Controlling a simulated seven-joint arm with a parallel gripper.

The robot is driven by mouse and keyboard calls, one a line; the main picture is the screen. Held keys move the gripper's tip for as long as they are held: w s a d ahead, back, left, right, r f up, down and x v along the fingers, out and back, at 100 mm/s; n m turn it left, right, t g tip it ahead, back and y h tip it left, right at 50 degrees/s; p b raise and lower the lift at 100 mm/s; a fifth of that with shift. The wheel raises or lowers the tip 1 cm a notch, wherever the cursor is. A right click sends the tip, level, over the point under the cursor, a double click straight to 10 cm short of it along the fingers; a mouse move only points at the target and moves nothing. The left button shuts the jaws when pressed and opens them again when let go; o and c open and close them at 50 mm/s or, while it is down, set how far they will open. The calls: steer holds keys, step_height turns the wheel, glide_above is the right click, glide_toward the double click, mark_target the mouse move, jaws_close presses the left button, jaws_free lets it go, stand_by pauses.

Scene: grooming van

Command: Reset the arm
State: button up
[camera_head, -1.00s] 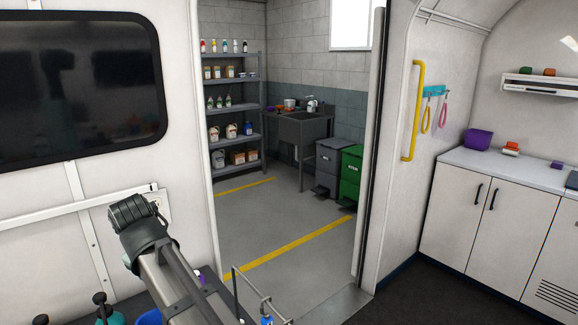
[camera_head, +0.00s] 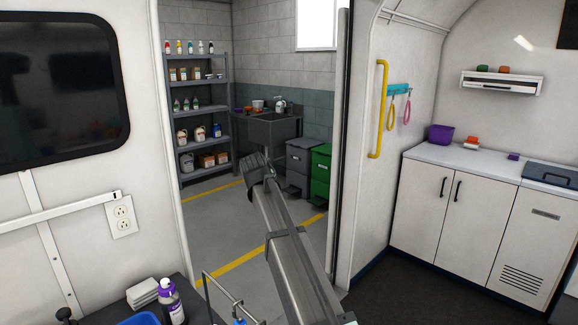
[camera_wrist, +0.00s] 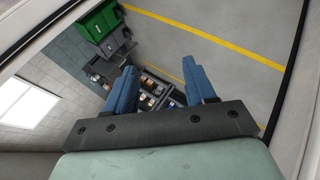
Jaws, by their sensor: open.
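My gripper (camera_wrist: 161,82) shows in the wrist view, with two blue fingers spread apart and nothing between them. Beyond the fingers, the storage shelf appears at a distance. In the head view my arm reaches up from the bottom edge across the open doorway. Its upper end overlaps the floor in front of the sink. I cannot make out the fingers in the head view.
Past the doorway stand the shelf (camera_head: 206,143) with bottles and boxes, the sink (camera_head: 274,132), a grey bin (camera_head: 300,160) and a green bin (camera_head: 320,175). White cabinets (camera_head: 460,205) stand at right.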

steer(key=s+d+f+m+g, duration=0.15)
steer(key=s+d+f, duration=0.25)
steer(key=f, duration=0.9)
steer(key=s+d+f+m+g, duration=0.15)
steer(key=s+d+f, duration=0.25)
steer(key=f, duration=0.8)
steer(key=s+d+f+m+g, duration=0.1)
steer(key=s+d+f+g, duration=0.3)
steer(key=f, duration=0.9)
steer(key=s+d+f+m+g, duration=0.1)
steer(key=s+d+f, duration=0.3)
steer(key=s+f, duration=0.5)
steer(key=s+d+f+m+g, duration=0.1)
steer(key=s+d+f, duration=0.3)
steer(key=s+f, duration=0.5)
steer(key=s+d+f+m+g, duration=0.1)
steer(key=s+f+m+g, duration=0.1)
steer(key=s, duration=0.9)
steer(key=s+d+f+m+g, duration=0.1)
steer(key=s+f, duration=0.4)
steer(key=s, duration=0.7)
steer(key=s+d+f+m+g+y, duration=0.1)
steer(key=s+d+f+m+g, duration=0.1)
steer(key=s, duration=1)
step_height(320, 180, down, 2)
steer(key=shift+s+d+f+m+g, duration=0.15)
steer(key=shift+d+m+g, duration=0.2)
steer(key=shift+g, duration=0.45)
